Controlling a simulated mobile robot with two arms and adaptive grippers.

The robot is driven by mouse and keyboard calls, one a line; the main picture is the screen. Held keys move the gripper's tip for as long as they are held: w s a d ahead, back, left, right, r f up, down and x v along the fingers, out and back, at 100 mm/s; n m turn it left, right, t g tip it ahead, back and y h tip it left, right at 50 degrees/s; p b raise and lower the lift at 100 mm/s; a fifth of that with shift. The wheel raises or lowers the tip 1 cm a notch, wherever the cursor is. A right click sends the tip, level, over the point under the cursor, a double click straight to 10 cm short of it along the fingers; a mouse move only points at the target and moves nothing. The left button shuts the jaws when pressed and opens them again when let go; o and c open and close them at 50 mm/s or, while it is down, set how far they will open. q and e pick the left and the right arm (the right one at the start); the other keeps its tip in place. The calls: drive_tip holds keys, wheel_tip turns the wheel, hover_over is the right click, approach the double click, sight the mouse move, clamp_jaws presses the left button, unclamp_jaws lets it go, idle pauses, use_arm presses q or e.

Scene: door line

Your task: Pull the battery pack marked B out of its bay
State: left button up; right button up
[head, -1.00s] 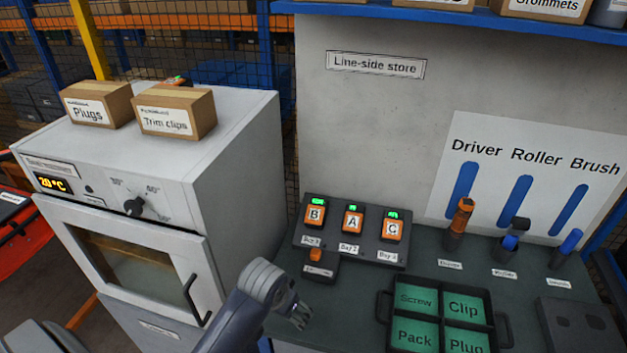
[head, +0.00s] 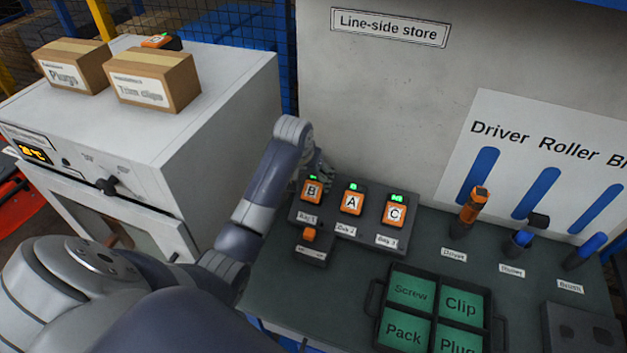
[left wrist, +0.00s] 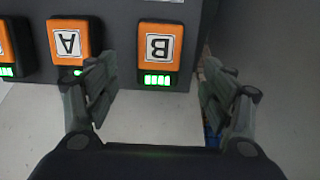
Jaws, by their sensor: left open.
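The orange battery pack marked B (head: 312,191) sits in the leftmost bay of the dark charger block (head: 345,231), with a green light on it. In the left wrist view pack B (left wrist: 158,47) appears upside down, ahead of my fingers and between their lines. My left gripper (left wrist: 160,95) is open and empty, its fingers on either side of the pack's lit end and apart from it. In the head view my left gripper (head: 322,170) is just behind pack B, partly hidden by its own wrist. My right gripper is not in view.
Pack A (head: 352,200) and pack C (head: 395,211) stand in the bays to the right. A small orange-topped unit (head: 311,245) sits in front. A green compartment tray (head: 412,290) and upright tools (head: 472,210) stand further right. The grey oven cabinet (head: 215,130) is at left.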

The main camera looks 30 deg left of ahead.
sight(314, 184)
use_arm(q)
drive_tip(key=x, duration=0.3)
drive_tip(key=shift+w+f, duration=0.15)
drive_tip(key=shift+w, duration=0.2)
drive_tip(key=p+x, duration=0.1)
drive_tip(key=x, duration=0.2)
drive_tip(key=shift+w+f, duration=0.1)
drive_tip(key=shift+f, duration=0.05)
drive_tip(key=shift+w+f, duration=0.1)
drive_tip(key=shift+f, duration=0.1)
drive_tip(key=shift+c, duration=0.6)
drive_tip(key=c, duration=1.3)
drive_tip(key=o, duration=0.6)
drive_tip(key=c, duration=0.8)
drive_tip(key=shift+r, duration=0.1)
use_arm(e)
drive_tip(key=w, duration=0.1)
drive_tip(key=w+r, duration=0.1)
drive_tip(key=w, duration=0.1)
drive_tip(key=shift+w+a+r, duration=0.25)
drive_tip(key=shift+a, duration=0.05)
